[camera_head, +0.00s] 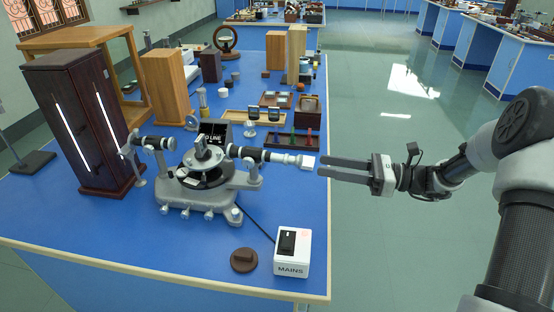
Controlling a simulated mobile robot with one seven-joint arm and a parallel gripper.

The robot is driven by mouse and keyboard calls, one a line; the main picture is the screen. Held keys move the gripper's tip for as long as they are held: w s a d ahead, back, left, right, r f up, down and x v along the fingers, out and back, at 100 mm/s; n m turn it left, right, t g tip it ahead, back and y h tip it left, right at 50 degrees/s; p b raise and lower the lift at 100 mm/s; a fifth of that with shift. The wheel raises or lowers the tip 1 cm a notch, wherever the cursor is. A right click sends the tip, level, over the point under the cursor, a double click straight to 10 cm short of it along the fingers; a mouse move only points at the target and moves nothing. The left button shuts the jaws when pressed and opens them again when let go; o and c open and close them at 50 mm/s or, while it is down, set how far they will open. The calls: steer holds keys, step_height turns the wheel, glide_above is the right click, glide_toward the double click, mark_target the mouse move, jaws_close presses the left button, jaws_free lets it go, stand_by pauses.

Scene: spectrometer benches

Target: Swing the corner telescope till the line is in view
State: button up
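The spectrometer (197,188) stands on the blue bench at its front corner, with a round table (205,155) in its middle. Its telescope (275,157) is a dark tube reaching right to a white end piece near the bench's right edge. A second tube (152,143) reaches left toward a dark wooden cabinet. A small dark screen marked "LINE" (213,135) shows behind the round table; its finer marks are too small to read. My gripper (322,168) is open and empty, its two dark fingers pointing left, just right of the white end and apparently apart from it.
The dark cabinet (85,130) with bright slits stands at left. A white MAINS box (292,252) and a brown disc (243,260) lie in front. Wooden trays (268,118) and blocks fill the bench behind. The floor right of the bench (385,255) is clear.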

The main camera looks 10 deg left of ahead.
mark_target(274, 157)
steer(key=a, duration=0.5)
steer(key=a+b, duration=0.1)
steer(key=a, duration=0.8)
steer(key=shift+w+a, duration=0.3)
steer(key=shift+a, duration=0.1)
jaws_close()
